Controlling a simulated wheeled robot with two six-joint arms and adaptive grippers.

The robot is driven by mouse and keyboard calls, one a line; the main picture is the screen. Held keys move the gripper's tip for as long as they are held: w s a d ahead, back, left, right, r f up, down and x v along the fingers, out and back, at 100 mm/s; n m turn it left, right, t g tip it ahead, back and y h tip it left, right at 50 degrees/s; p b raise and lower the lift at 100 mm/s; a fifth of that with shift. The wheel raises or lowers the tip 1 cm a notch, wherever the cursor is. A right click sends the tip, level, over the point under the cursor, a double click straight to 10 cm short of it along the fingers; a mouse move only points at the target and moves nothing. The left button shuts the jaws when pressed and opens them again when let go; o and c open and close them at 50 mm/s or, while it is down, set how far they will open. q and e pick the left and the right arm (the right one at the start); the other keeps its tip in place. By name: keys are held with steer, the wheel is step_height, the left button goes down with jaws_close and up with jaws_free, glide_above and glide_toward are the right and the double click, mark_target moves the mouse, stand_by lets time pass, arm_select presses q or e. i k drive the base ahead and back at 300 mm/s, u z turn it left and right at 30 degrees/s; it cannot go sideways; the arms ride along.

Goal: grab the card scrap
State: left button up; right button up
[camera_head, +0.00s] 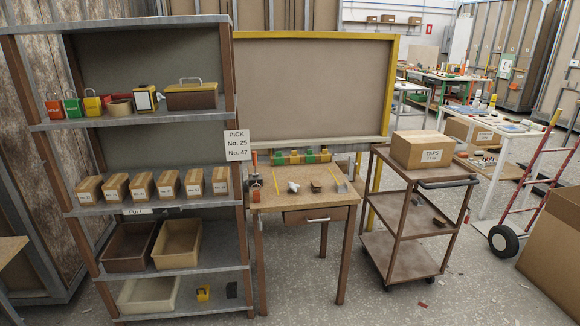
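I cannot tell for sure which thing is the card scrap. A small flat brown piece (316,187) lies on the small wooden table (300,203), right of a small white item (293,187). A small red scrap (422,304) lies on the concrete floor in front of the trolley. Neither of my grippers is in view, so nothing shows in them.
A grey shelf rack (160,124) with boxes, bins and padlocks stands at left. A brown trolley (405,258) carries a carton (422,149) on top. A red hand truck (545,165) and a large cardboard box (553,250) stand at right. The front floor is mostly clear.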

mark_target(317, 187)
steer(key=z, duration=0.35)
steer(key=i, duration=0.5)
steer(key=z, duration=1.1)
steer(key=i, duration=2.2)
steer(key=u, duration=0.9)
steer(key=i, duration=0.25)
steer(key=u, duration=0.1)
